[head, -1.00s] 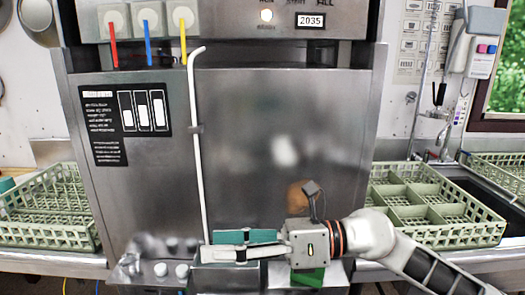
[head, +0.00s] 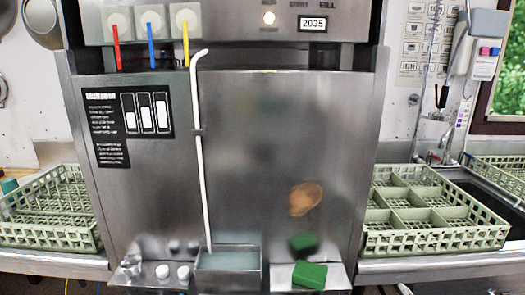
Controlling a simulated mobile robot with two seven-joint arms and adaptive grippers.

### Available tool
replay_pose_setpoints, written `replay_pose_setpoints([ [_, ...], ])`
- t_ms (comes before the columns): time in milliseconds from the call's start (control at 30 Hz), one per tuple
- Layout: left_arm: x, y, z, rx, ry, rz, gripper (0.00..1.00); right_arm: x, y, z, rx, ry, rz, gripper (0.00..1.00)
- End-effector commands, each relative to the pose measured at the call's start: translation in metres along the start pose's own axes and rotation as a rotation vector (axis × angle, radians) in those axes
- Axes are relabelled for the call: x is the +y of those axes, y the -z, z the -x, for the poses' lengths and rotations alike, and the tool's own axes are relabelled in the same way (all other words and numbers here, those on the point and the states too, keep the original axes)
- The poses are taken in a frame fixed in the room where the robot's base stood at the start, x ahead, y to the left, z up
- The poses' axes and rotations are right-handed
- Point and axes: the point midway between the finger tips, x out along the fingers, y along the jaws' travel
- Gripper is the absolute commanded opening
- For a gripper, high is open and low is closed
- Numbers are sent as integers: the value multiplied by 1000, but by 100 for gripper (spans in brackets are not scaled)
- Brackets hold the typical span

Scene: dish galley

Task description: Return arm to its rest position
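Neither of my grippers nor my arms shows in the head view. The steel dishwasher door (head: 270,130) in front of me is shut, with a brown stain (head: 305,198) on its lower right. Below it is a small steel bin (head: 228,268) with pale liquid or a pale bottom inside. A green sponge or block (head: 310,275) lies on the ledge to the right of the bin, and its reflection shows on the door.
Green dish racks stand at the left (head: 45,210) and the right (head: 430,215) of the machine. A white rod (head: 202,160) runs down the door into the bin. White knobs (head: 163,271) stand on the left ledge. The space before the door is clear.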

Motion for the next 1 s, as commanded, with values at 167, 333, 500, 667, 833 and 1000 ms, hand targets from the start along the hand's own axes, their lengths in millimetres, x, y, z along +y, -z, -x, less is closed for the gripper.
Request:
replay_pose_setpoints([
  [167,0,0,0,0,0,0,51,-37,-70,25,-197,128,-33,56],
  [333,0,0,0,0,0,0,51,-59,-112,49,-321,209,-43,56],
  [500,0,0,0,0,0,0,51,-76,-146,73,-424,277,-47,56],
  [667,0,0,0,1,0,0,51,-92,-166,88,-480,330,-58,56],
  [833,0,0,0,1,0,0,51,-120,-153,75,-407,356,-118,56],
  [1000,0,0,0,1,0,0,51,-151,-141,65,-333,388,-189,56],
])
